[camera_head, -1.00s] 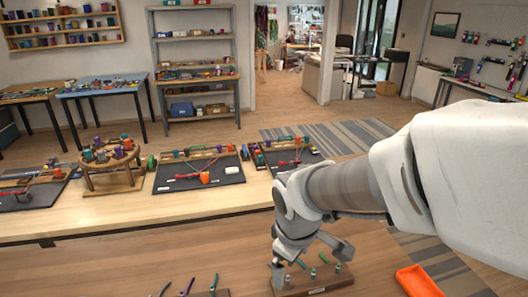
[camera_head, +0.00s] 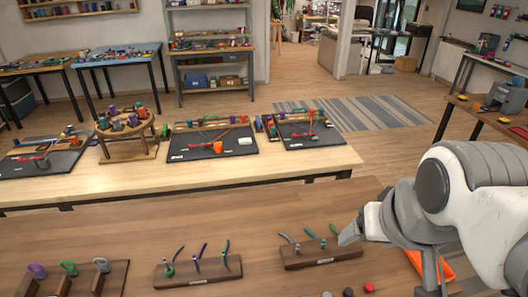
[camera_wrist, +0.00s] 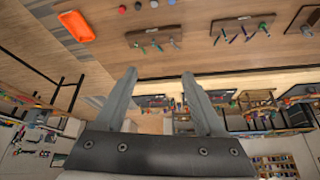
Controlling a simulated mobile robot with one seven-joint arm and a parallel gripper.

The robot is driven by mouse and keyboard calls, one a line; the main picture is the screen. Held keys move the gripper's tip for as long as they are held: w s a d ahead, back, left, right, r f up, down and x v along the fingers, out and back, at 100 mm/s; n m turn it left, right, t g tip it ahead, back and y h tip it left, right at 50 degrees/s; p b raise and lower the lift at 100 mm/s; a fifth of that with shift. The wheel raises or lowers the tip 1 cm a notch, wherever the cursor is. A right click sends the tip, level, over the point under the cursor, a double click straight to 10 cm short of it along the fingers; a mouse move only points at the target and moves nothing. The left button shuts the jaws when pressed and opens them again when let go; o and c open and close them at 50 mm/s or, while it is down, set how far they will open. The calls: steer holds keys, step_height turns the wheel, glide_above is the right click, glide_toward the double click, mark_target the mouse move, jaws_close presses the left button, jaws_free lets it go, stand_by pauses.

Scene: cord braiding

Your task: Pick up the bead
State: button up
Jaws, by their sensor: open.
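Several small round beads lie on the near brown tabletop at the bottom edge of the head view: a red bead (camera_head: 368,287), a dark bead (camera_head: 348,292) and a bluish-grey bead (camera_head: 327,294). The wrist view shows the red bead (camera_wrist: 122,9) and others beside it at the top edge. The frames do not tell which one is the task's bead. My gripper (camera_wrist: 158,74) is open and empty, its two grey fingers spread apart, and well away from the beads. In the head view my arm is at the right.
An orange tray (camera_wrist: 75,26) lies near the beads, partly hidden by my arm in the head view. Wooden racks (camera_head: 198,269) and (camera_head: 320,253) hold coloured tools. Further racks stand at left. A pale bench (camera_head: 200,180) with black mats lies beyond. Bare wood separates the racks.

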steer(key=w+a+f+m+g+b, duration=0.35)
steer(key=a+f+m+b, duration=0.65)
steer(key=f, duration=0.4)
steer(key=w+a+f+m+g+b, duration=0.2)
steer(key=w+a+f+m+b, duration=0.2)
steer(key=a+f+m+b, duration=0.65)
steer(key=f, duration=0.5)
steer(key=f+n+b, duration=0.1)
steer(key=f, duration=0.4)
steer(key=f+n, duration=0.1)
steer(key=f, duration=0.4)
steer(key=shift+s+a+n+b, duration=0.1)
steer(key=shift+a+n+b, duration=0.15)
steer(key=shift+b, duration=0.1)
steer(key=shift+w+d+f+b, duration=0.15)
steer(key=shift+f+b, duration=0.25)
steer(key=shift+f, duration=0.95)
steer(key=shift+w+d+f+b, duration=0.15)
steer(key=shift+f+b, duration=0.25)
steer(key=shift+f, duration=0.95)
steer(key=shift+a, duration=0.1)
jaws_close()
